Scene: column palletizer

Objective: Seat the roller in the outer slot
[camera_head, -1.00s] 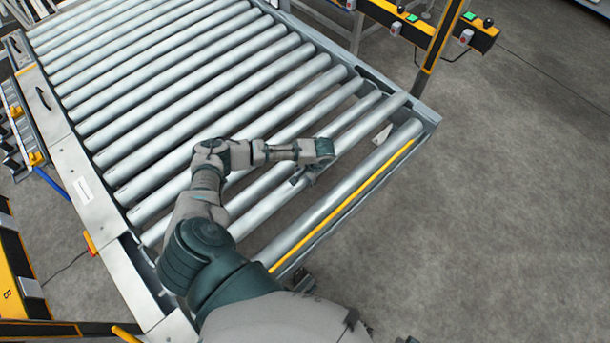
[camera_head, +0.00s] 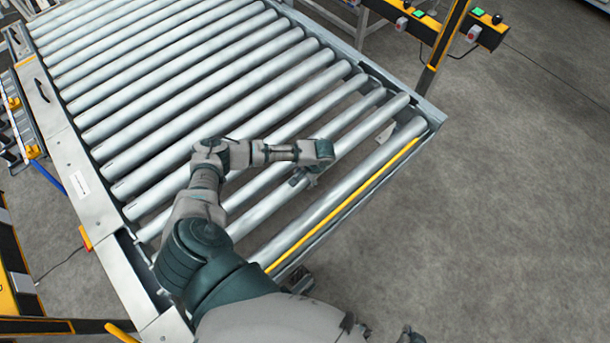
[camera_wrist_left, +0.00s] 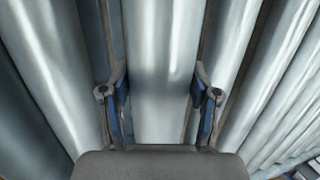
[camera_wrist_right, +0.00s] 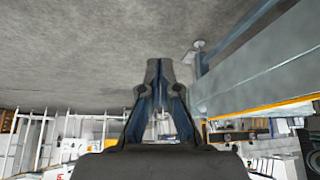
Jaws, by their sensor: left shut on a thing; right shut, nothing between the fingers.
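My left gripper (camera_head: 306,178) is shut on a grey metal roller (camera_head: 352,143) near the outer end of the conveyor. In the left wrist view, the blue-padded fingers (camera_wrist_left: 160,92) stand on either side of this roller (camera_wrist_left: 163,50). The roller lies about parallel to its neighbours, with a gap between it and the outermost roller (camera_head: 345,190). The slots at its ends are too small or hidden to make out, so I cannot tell whether it is seated. My right gripper (camera_wrist_right: 159,70) is shut and empty, away from the rollers; I cannot make it out clearly in the head view.
The conveyor's many rollers fill the upper left between a wide left side rail (camera_head: 75,165) and a right rail. A yellow strip (camera_head: 345,203) edges the outer end. A yellow-black post (camera_head: 437,58) stands beyond. The floor (camera_head: 490,220) on the right is clear.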

